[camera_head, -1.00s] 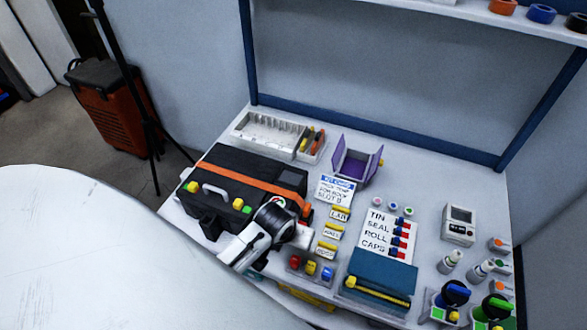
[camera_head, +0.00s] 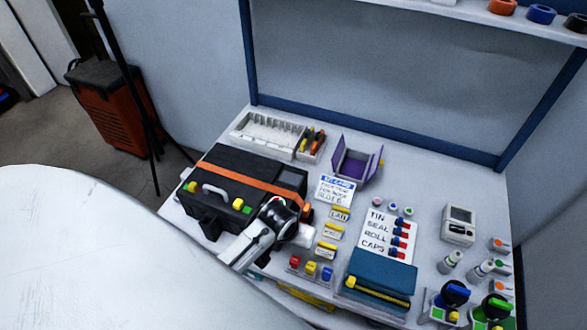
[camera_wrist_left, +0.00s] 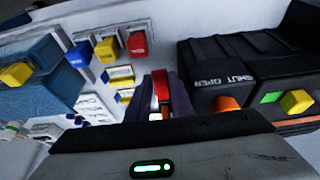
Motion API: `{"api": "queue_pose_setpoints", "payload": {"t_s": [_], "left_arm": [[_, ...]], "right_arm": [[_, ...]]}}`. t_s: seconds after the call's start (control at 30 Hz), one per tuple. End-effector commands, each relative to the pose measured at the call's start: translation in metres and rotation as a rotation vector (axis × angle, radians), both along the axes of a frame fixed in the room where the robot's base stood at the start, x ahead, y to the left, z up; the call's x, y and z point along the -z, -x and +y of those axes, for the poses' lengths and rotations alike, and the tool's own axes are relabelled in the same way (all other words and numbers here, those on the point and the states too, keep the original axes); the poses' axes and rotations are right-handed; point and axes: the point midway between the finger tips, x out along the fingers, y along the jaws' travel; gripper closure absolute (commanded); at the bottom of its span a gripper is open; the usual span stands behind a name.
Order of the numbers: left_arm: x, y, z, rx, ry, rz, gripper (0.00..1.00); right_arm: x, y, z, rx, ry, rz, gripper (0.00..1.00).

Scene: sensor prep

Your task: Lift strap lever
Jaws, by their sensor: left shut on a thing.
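A black case (camera_head: 262,170) with an orange strap (camera_head: 246,178) stands at the left of the bench. My left gripper (camera_head: 304,232) is at the case's right front corner, beside an orange-red end piece (camera_head: 307,212). In the left wrist view, the gripper (camera_wrist_left: 162,92) is shut on a red lever (camera_wrist_left: 161,84), which shows between its dark fingers. An orange knob (camera_wrist_left: 227,103) sits beside it, below the SHUT OPEN lettering on the case (camera_wrist_left: 235,65). The lever's base is hidden. My right gripper is not in view.
Yellow-labelled pieces (camera_head: 333,232), a teal box (camera_head: 378,278) and a purple open holder (camera_head: 355,163) are further right. A white rack (camera_head: 268,135) is behind the case.

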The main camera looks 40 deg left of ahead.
Motion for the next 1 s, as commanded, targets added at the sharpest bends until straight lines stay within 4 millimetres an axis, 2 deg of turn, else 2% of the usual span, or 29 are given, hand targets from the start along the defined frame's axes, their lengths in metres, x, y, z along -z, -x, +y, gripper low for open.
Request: {"api": "queue_pose_setpoints", "payload": {"t_s": [0.27, 0.6, 1.0], "left_arm": [[-0.011, -0.008, 0.001, -0.001, 0.037, 0.15, 1.0], [-0.027, -0.025, 0.005, 0.0, 0.112, 0.457, 1.0], [-0.032, -0.039, 0.009, 0.001, 0.174, 0.716, 1.0]], "right_arm": [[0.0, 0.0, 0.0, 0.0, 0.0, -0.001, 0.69], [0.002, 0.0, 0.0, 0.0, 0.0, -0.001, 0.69], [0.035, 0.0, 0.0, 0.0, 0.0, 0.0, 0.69]]}}
